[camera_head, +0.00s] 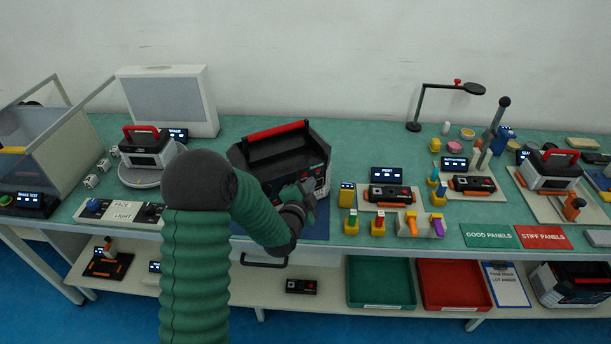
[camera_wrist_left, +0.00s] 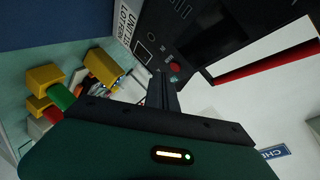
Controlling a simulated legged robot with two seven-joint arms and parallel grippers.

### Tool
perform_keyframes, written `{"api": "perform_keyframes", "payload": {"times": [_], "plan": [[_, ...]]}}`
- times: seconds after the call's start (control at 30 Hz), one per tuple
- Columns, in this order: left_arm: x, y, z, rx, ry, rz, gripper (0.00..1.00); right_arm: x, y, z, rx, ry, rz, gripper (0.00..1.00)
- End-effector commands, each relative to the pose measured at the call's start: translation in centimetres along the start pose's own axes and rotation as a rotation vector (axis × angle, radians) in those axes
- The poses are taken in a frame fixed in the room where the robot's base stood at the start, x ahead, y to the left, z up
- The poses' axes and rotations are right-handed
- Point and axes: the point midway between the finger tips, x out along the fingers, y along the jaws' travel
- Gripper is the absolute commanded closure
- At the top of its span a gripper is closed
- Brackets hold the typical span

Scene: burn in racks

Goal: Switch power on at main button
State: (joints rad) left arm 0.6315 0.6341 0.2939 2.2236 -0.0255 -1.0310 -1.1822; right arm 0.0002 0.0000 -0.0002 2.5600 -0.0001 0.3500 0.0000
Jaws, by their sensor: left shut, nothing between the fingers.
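A dark unit with a red carry handle (camera_head: 276,130) stands on the blue mat at the middle of the bench. Its front panel (camera_wrist_left: 215,30) fills the top of the left wrist view, with a label and a small red round button (camera_wrist_left: 175,68). My left gripper (camera_head: 308,188) is at the right part of the unit's front, partly covering it. Its fingers are shut and empty, and in the wrist view the closed fingertips (camera_wrist_left: 162,78) are close beside the red button. I cannot tell whether they touch it. My right gripper is not in view.
Black-and-orange devices (camera_head: 390,193) and small yellow-based pieces (camera_head: 378,226) stand right of the unit. A white device on a round stand (camera_head: 150,150) is at left. Green and red trays (camera_head: 380,283) sit on the shelf below. A lamp (camera_head: 414,126) stands at the back right.

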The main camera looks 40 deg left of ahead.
Motion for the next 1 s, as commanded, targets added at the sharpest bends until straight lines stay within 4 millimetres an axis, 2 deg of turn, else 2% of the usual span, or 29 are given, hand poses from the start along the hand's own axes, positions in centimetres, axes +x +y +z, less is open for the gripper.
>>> {"api": "perform_keyframes", "payload": {"times": [1.0], "plan": [[0.5, -0.59, 0.18, 0.0, 0.0, -0.001, 1.0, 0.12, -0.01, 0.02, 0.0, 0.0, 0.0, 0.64]]}}
